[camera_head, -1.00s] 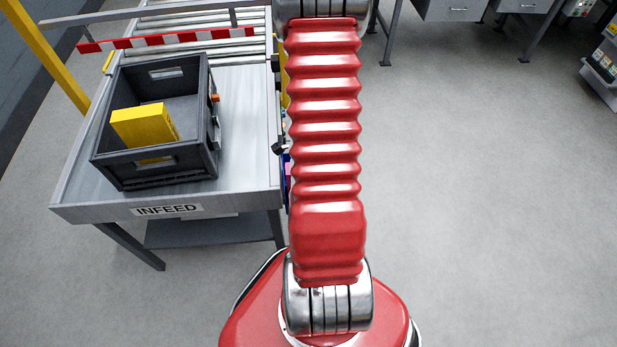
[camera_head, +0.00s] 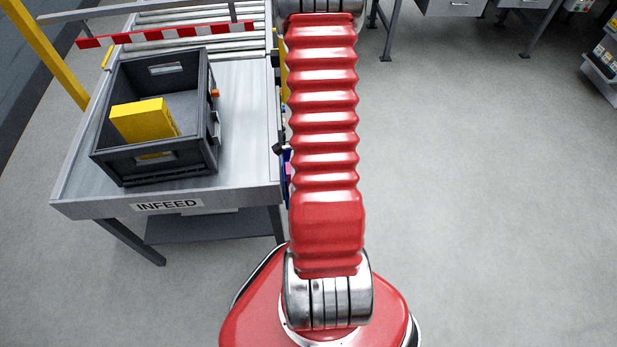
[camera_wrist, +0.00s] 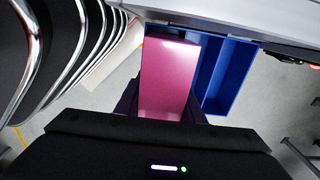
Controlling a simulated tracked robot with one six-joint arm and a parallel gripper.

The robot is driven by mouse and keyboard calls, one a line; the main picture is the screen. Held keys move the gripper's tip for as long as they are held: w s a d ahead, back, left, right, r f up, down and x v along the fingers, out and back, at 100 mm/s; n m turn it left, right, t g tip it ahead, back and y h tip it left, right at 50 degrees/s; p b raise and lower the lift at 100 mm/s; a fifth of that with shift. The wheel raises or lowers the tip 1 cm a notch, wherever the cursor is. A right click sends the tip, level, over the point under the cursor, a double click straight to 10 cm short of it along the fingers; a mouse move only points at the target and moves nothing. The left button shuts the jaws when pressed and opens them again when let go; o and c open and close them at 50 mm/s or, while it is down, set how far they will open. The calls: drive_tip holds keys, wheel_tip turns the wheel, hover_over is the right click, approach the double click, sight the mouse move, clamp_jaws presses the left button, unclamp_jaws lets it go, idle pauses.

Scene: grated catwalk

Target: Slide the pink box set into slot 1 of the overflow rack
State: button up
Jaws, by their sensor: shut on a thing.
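The pink box set (camera_wrist: 168,80) is in my gripper (camera_wrist: 160,108), between its two dark fingers, in the wrist view. Its glossy pink face fills the middle of that view. The blue overflow rack (camera_wrist: 232,75) is just beyond and to the right, with open compartments beside the box. The box covers the rack's left part, so I cannot tell whether it is inside a slot or in front of one. In the head view my red arm hides the gripper; only a sliver of pink and blue (camera_head: 286,190) shows at its left edge.
The infeed table (camera_head: 245,150) stands left of my arm in the head view. It carries a dark grey crate (camera_head: 155,168) with a yellow box (camera_head: 143,121) in it. A red-and-white striped bar (camera_head: 165,37) crosses behind. The floor to the right is open.

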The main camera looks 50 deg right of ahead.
drive_tip(key=o, duration=1.8)
drive_tip(key=shift+o, duration=0.2)
drive_tip(key=shift+r, duration=0.15)
drive_tip(key=shift+r, duration=3.85)
